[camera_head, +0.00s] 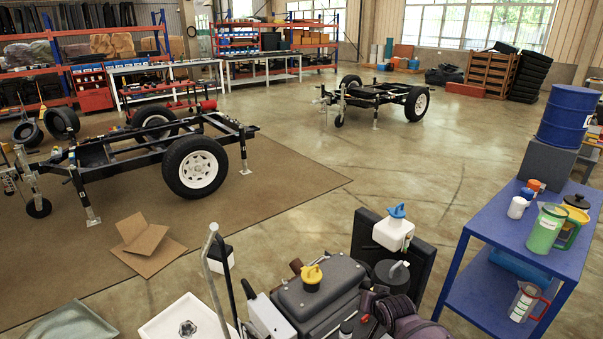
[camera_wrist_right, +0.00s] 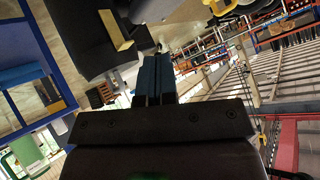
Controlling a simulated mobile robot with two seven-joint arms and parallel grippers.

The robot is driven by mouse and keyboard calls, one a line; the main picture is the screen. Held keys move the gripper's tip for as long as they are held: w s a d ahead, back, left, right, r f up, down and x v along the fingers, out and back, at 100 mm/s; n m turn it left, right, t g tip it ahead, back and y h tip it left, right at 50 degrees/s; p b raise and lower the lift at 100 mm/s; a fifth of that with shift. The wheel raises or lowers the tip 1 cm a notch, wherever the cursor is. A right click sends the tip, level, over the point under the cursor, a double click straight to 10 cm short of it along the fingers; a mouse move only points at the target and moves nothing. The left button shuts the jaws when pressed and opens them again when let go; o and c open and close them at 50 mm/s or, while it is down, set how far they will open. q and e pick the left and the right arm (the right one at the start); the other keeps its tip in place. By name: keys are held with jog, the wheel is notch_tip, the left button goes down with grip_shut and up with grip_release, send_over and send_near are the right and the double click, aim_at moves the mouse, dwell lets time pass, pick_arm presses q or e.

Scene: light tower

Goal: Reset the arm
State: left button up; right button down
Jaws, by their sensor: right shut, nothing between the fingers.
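My right gripper (camera_wrist_right: 153,78) shows in the right wrist view, at the middle above its dark mounting block. Its two bluish fingers lie side by side, shut, with nothing seen between them. My right gripper does not show in the head view. My left gripper is in neither view. The wrist picture is strongly tilted, and how far the fingers are from the things around them is hard to tell.
In the head view, a dark engine unit (camera_head: 318,292) with a yellow cap (camera_head: 311,274) stands close in front. A blue cart (camera_head: 485,222) at right carries a green jug (camera_head: 546,228) and a blue drum (camera_head: 568,116) stands behind it. Wheeled frames (camera_head: 375,93) stand farther back, with open floor between.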

notch_tip(320, 180, up, 6)
jog(key=s+n+t, duration=0.3)
jog(key=s+d+r+n+t, duration=0.1)
jog(key=s+d+r+n, duration=0.15)
jog(key=s, duration=0.85)
jog(key=s+d+f+m+g+h, duration=0.1)
jog(key=s+d+f, duration=0.1)
jog(key=s, duration=0.8)
jog(key=s+d+f+m+g+h, duration=0.1)
jog(key=s+d+f, duration=0.2)
jog(key=s, duration=0.8)
notch_tip(320, 180, down, 2)
jog(key=shift+s+d+f, duration=0.1)
jog(key=shift+s+d, duration=0.1)
jog(key=shift+d, duration=0.15)
